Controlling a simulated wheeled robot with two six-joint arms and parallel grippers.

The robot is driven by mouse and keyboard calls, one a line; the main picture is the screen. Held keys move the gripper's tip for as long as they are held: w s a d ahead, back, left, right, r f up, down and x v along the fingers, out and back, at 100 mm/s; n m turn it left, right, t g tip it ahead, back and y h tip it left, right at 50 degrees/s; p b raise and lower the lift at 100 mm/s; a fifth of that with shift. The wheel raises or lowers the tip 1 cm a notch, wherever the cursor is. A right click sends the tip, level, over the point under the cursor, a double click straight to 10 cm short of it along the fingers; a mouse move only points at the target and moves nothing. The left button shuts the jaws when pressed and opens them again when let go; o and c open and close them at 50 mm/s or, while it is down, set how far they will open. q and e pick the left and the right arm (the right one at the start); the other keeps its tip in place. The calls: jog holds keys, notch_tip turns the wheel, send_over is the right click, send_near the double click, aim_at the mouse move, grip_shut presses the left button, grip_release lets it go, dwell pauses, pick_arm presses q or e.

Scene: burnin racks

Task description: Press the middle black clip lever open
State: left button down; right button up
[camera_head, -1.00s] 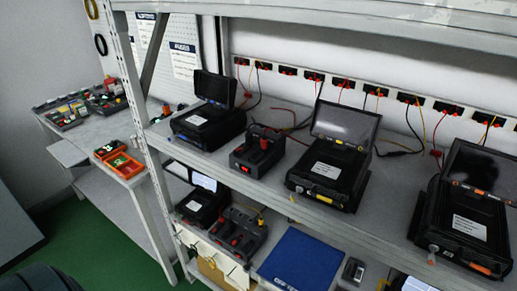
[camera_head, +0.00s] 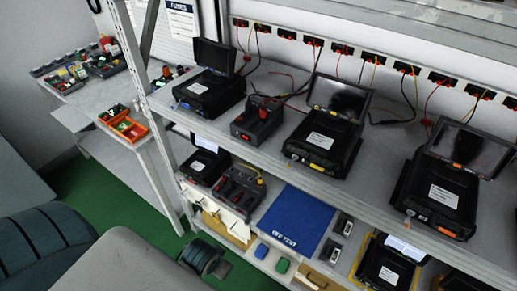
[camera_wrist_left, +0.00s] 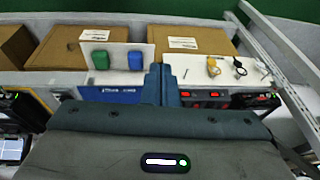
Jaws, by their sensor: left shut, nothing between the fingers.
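A black fixture with red parts (camera_head: 237,190) sits on the lower shelf, left of the blue mat. A similar black fixture with red parts (camera_head: 257,118) stands on the upper shelf. The clip levers are too small to tell apart, so I cannot tell which is the middle one. In the left wrist view, my left gripper (camera_wrist_left: 160,70) is shut and empty, its dark fingers in front of the lower shelf. A black fixture with red parts (camera_wrist_left: 213,94) shows just right of the fingers, partly hidden by my gripper body. My right gripper is not in view.
The blue mat (camera_head: 296,218) lies on the lower shelf. A green block (camera_wrist_left: 100,60) and a blue block (camera_wrist_left: 135,60) stand near cardboard boxes (camera_wrist_left: 75,45). Black cases with open lids (camera_head: 322,140) line the upper shelf, whose front edge overhangs the lower one.

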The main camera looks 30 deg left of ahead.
pick_arm(q)
jog(key=w+r+m+t+p, duration=0.1)
jog(key=w+r+m+p, duration=0.15)
jog(key=r, duration=1.15)
jog(key=w+r+m+t+h, duration=0.3)
jog(key=w+r+m, duration=0.3)
jog(key=w+r, duration=0.95)
jog(key=w+a+r+m+t+h, duration=0.1)
jog(key=w+a+r+m, duration=0.1)
jog(key=w+r, duration=0.2)
jog(key=w+a+r+m+t+h, duration=0.1)
jog(key=w+r+m, duration=0.2)
jog(key=r, duration=0.8)
jog(key=shift+w+a+m+b, duration=0.35)
jog(key=shift+w+a+b, duration=0.05)
jog(key=shift+w, duration=0.75)
jog(key=b, duration=0.7)
send_over(257, 126)
jog(key=a, duration=0.1)
notch_tip(257, 126, down, 8)
jog(key=shift+w+a+r, duration=0.1)
jog(key=shift+w+a, duration=0.05)
jog(key=shift+f, duration=0.4)
jog(key=shift+f, duration=0.15)
